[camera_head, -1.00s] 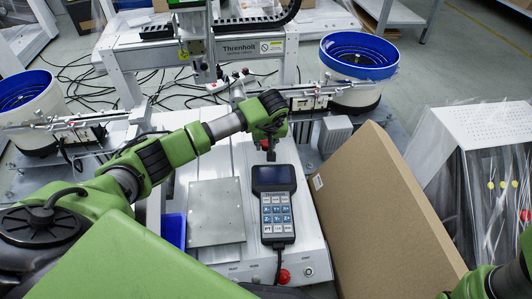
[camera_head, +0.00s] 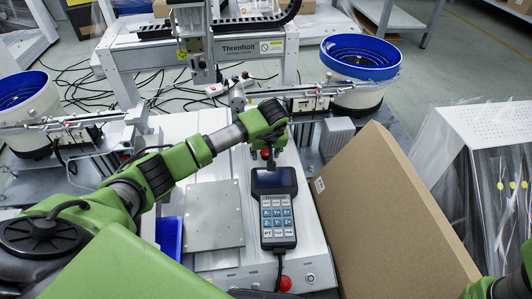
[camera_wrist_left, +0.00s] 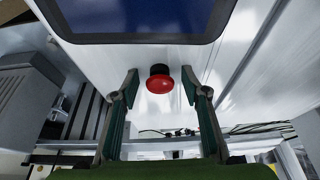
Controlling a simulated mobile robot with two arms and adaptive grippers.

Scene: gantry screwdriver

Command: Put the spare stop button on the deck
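A red mushroom stop button with a black base (camera_wrist_left: 160,80) shows in the left wrist view against a white surface, near the pendant's dark screen. It is partly hidden behind my left gripper in the head view (camera_head: 264,154). My left gripper (camera_wrist_left: 160,88) is open, with a finger on each side of the button and a gap on both sides. In the head view, my left gripper (camera_head: 270,162) points down at the pendant's top end. The white deck (camera_head: 312,250) carries another red button (camera_head: 285,283) at its front edge. My right gripper's fingers are out of view.
A keypad pendant (camera_head: 275,210) lies just in front of my left gripper. A grey plate (camera_head: 213,213) and a blue bin (camera_head: 169,236) are to its left. A big cardboard panel (camera_head: 390,205) leans at the right. Gantry and blue-rimmed feeder bowls (camera_head: 360,55) stand behind.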

